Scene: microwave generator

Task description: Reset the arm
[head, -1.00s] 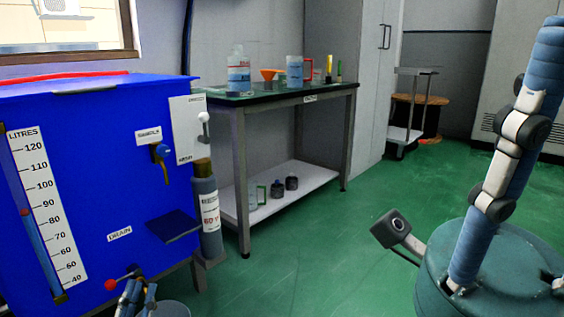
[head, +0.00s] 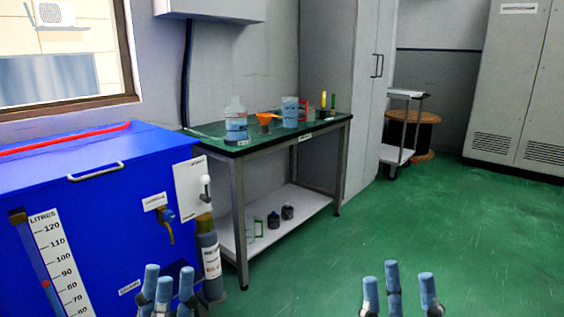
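My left gripper (head: 168,283) shows at the bottom edge in front of the blue tank. Its blue-tipped fingers stand upright and apart, with nothing between them. My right gripper (head: 398,286) shows at the bottom edge, right of centre, over the green floor. Its three blue-tipped fingers are spread and empty. The two grippers are at a similar height and well apart. The rest of both arms is below the picture.
The blue tank (head: 92,195) with a litre scale and tap fills the left, close behind my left gripper. A green-topped bench (head: 276,137) holds bottles and an orange funnel. A trolley (head: 397,150) and cabinets stand behind. The floor (head: 440,220) at right is clear.

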